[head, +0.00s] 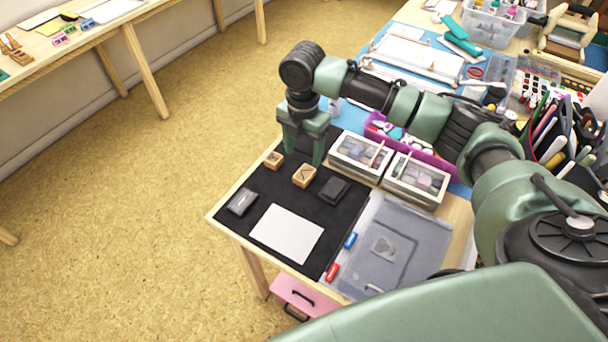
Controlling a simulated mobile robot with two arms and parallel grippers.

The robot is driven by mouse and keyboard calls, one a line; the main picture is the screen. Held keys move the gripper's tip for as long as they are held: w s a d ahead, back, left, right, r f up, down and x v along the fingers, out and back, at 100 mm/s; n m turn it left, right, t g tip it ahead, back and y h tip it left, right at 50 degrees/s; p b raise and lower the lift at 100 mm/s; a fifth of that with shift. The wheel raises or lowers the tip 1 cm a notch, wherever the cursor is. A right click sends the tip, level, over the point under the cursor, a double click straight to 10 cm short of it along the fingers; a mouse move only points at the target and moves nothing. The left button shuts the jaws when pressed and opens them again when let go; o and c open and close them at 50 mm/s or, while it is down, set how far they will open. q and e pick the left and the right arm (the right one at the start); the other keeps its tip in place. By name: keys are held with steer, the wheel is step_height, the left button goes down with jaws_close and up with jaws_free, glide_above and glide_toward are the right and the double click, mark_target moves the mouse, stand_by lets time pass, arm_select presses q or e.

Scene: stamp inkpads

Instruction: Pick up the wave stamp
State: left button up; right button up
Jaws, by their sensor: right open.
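Two small wooden stamps stand on the black mat (257,242): a smaller one (273,160) at the left and a larger one (304,175) with a dark angular mark on top. The marks are too small to tell which is the wave stamp. My right gripper (302,155) is open and points down over the back of the mat. Its fingertips are just behind and above the two stamps, with nothing seen between them. A dark inkpad (242,201) lies at the mat's left and another dark inkpad (334,190) right of the larger stamp. My left gripper is out of view.
White paper (287,233) lies on the mat. Two clear-lidded boxes (361,154) (416,180) stand close to the right of the gripper.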

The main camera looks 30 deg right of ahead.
mark_target(303, 175)
steer(key=shift+w+d+f, duration=0.15)
steer(key=shift+w+f, duration=0.05)
steer(key=shift+f, duration=0.3)
steer(key=shift+w+d+f, duration=0.1)
steer(key=shift+w+f, duration=0.1)
steer(key=shift+f, duration=0.25)
steer(key=f, duration=0.6)
steer(key=shift+s+a+f+p, duration=0.3)
steer(key=shift+s+f, duration=0.05)
steer(key=shift+f, duration=0.05)
steer(key=shift+c, duration=0.3)
jaws_close()
steer(key=shift+r, duration=0.1)
step_height(303, 175, up, 20)
steer(key=shift+b, duration=0.3)
